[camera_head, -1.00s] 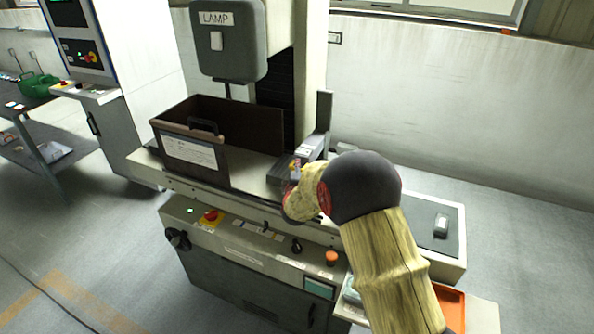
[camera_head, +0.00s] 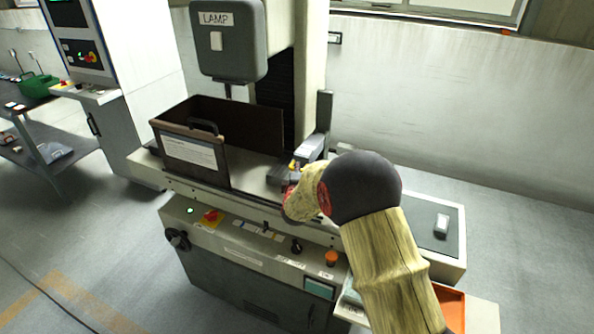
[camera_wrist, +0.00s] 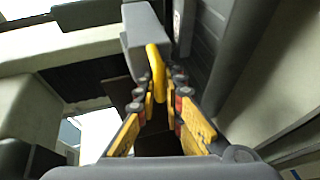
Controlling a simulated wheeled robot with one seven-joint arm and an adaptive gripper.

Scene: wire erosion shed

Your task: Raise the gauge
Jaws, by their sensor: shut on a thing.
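A grey block with a yellow loop-shaped handle, apparently the gauge (camera_wrist: 143,32), is at the top of the wrist view. My gripper (camera_wrist: 158,92) is shut on the yellow handle, with one yellow-padded finger on each side. In the head view, the light grey gauge (camera_head: 310,147) shows just beyond my gripper (camera_head: 291,168), beside a dark upright post on the machine table. My wrist hides most of the grip there. I cannot tell whether the gauge touches the surface under it.
An open brown box (camera_head: 240,122) with a handle and label stands on the machine table to the left. The grey lamp head (camera_head: 228,55) hangs above it. A small block (camera_head: 441,224) lies on a dark mat at right. An orange tray (camera_head: 450,306) is at front right.

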